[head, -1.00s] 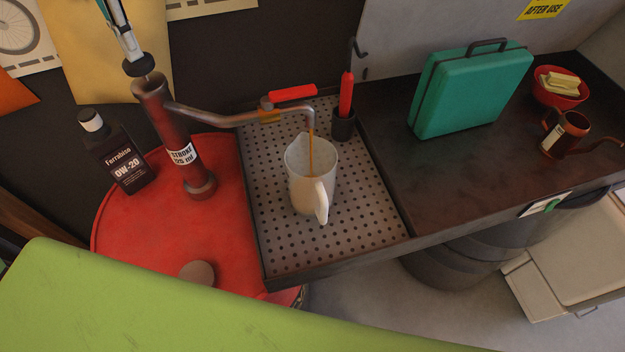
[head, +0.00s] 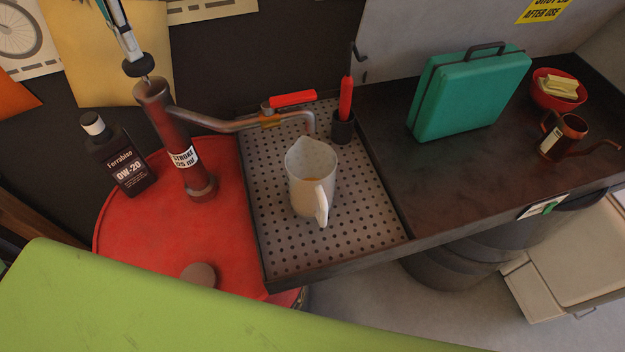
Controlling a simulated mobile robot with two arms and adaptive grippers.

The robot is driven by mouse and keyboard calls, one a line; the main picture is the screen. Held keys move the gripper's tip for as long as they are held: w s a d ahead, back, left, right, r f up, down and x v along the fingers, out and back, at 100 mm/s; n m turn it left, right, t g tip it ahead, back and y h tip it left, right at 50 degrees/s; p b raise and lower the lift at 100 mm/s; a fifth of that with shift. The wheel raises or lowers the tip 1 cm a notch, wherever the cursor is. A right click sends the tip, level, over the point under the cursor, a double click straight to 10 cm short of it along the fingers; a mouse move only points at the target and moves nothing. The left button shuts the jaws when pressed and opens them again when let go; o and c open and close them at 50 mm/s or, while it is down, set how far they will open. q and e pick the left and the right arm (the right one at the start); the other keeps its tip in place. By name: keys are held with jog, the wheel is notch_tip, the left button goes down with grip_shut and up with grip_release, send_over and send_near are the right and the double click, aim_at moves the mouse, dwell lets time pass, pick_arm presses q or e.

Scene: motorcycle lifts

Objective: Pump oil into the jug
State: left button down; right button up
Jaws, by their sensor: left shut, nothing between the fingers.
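The translucent jug (head: 306,192) stands upright on the perforated drip tray (head: 350,235), under the end of the pump's spout (head: 230,125). A little amber oil shows low inside it, and no stream falls from the spout. The red hand pump (head: 172,135), labelled with a stroke in ml, stands on the red drum (head: 150,230). Its dark knob (head: 138,66) is at the top left. My left gripper (head: 130,50) is shut and empty, its tips right above or against the knob; I cannot tell which. A red-handled valve (head: 292,99) sits on the spout. My right gripper is out of view.
A dark oil bottle (head: 122,160) stands on the drum. A red-handled tool (head: 346,97) stands in a holder behind the jug. On the dark bench (head: 400,160) are a green case (head: 468,92), a red bowl (head: 545,95) and a copper oil can (head: 563,138). A green surface (head: 150,310) fills the foreground.

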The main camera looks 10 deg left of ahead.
pick_arm(q)
jog(key=shift+r+p, duration=2.05)
jog(key=shift+r, duration=0.75)
jog(key=shift+f, duration=0.15)
jog(key=shift+f+b, duration=2.35)
jog(key=shift+f, duration=0.9)
jog(key=shift+s+f+b, duration=0.1)
jog(key=shift+f+b, duration=0.25)
jog(key=shift+f, duration=0.15)
jog(key=shift+r, duration=0.15)
jog(key=shift+r+p, duration=2.95)
jog(key=shift+r, duration=0.8)
